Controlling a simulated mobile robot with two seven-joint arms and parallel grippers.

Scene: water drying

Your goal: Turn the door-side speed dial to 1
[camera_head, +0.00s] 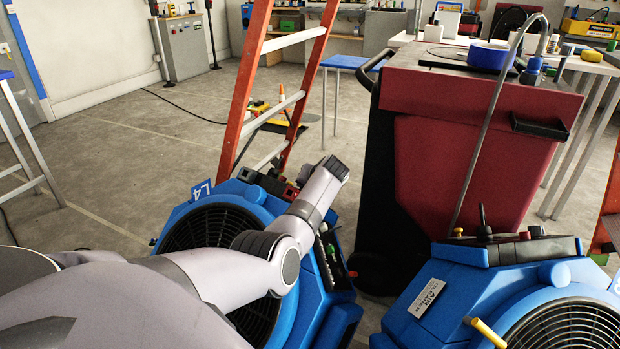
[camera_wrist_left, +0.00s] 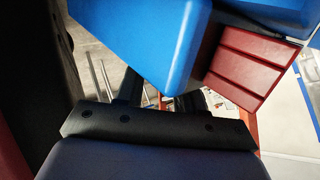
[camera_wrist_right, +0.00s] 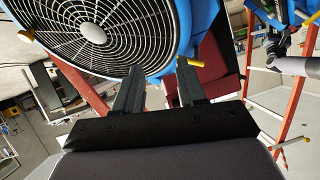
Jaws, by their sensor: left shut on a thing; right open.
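The left blue fan (camera_head: 215,222), labelled L4, stands below my left arm. Its control panel (camera_head: 262,180) has dark and red parts beside my wrist; no dial mark is readable. In the left wrist view my left gripper (camera_wrist_left: 160,98) reaches behind a blue block (camera_wrist_left: 140,45) and beside a ribbed red block (camera_wrist_left: 250,65). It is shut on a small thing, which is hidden. A second blue fan (camera_head: 545,272) at the right has knobs and a lever on its panel (camera_head: 510,250). In the right wrist view my right gripper (camera_wrist_right: 158,80) is open and empty, below a round fan grille (camera_wrist_right: 95,30).
A dark red cart (camera_head: 460,150) stands between and behind the fans. An orange ladder (camera_head: 250,90) rises behind the left fan. A blue stool (camera_head: 347,62) is farther back. Open floor (camera_head: 130,150) lies to the left.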

